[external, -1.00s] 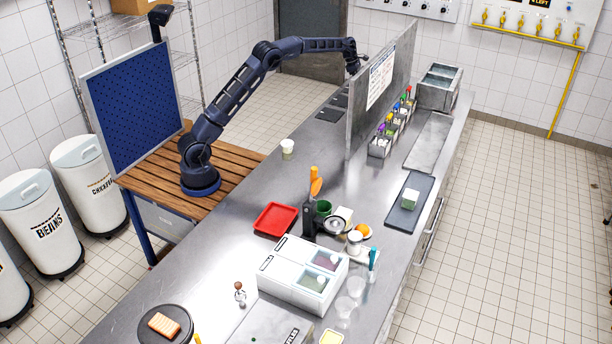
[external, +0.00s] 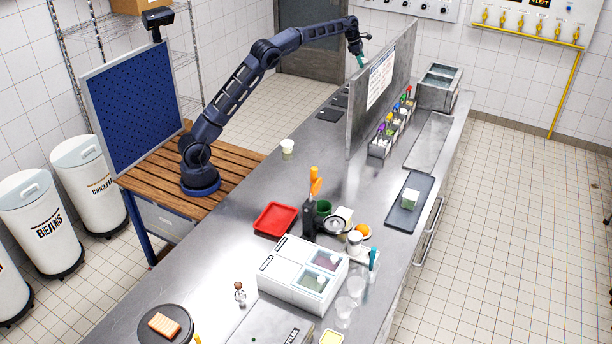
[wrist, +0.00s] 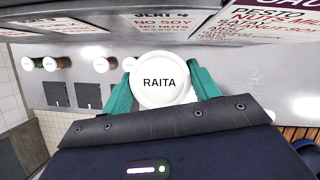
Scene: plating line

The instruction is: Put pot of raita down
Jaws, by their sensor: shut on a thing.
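The pot of raita (wrist: 160,82) has a round white lid with black RAITA lettering, seen from above in the wrist view. My gripper (wrist: 163,96) is shut on it, with one teal finger on each side. In the external view my gripper (external: 361,61) is at the far end of the counter, close to the left face of the upright divider and above the counter. The pot cannot be made out in that view. The pot's lower part is hidden under its lid in the wrist view.
The grey divider (external: 372,115) with posted sheets stands close by. Dark square mats (wrist: 56,94) lie on the steel counter (external: 215,285). Several round-topped pots (wrist: 51,63) stand left of the held pot in the wrist view. A small white cup (external: 287,149) stands nearer the arm's base.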

